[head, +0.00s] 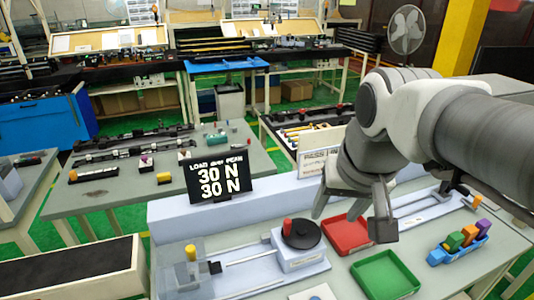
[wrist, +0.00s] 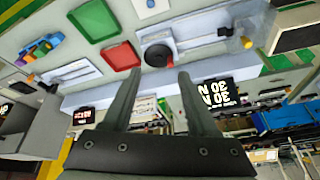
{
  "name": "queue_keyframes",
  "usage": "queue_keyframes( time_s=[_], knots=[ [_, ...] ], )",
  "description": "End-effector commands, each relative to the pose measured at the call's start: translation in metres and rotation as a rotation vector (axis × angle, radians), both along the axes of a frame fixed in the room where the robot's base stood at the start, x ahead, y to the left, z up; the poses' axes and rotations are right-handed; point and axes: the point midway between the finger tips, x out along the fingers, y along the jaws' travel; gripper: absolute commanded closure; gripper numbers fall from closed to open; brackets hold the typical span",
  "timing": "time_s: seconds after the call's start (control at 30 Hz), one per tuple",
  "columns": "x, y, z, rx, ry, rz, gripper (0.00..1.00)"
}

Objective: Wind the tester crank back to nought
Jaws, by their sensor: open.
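The tester (head: 298,262) stands on the bench in the head view. Its crank is a black disc (head: 304,236) with an upright red knob (head: 287,227) at its left edge. The display (head: 219,177) behind reads 30 N on both lines. My gripper (head: 352,218) is open and empty, above and right of the crank, over the red tray side. In the wrist view, the crank disc (wrist: 157,54) and red knob (wrist: 169,62) show beyond and between my fingertips (wrist: 158,74), apart from them. The display appears upside down in the wrist view (wrist: 215,94).
A red tray (head: 346,235) and a green tray (head: 385,276) lie right of the tester. A blue holder (head: 462,250) with coloured clips stands farther right. A yellow-capped post (head: 191,253) stands at the tester's left end. A raised pale ledge (head: 190,216) runs behind.

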Motion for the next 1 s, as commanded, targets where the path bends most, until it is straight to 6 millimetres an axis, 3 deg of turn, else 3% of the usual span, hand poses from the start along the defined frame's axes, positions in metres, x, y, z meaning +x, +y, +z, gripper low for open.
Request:
queue_keyframes(
  time_s=[0.37,0.7,1.0],
  knots=[
    [0.091,0.011,-0.013,0.071,0.160,-0.202,0.41],
    [0.171,0.025,-0.054,0.096,0.295,-0.393,0.41],
    [0.216,0.036,-0.090,0.093,0.370,-0.514,0.41]
  ],
)
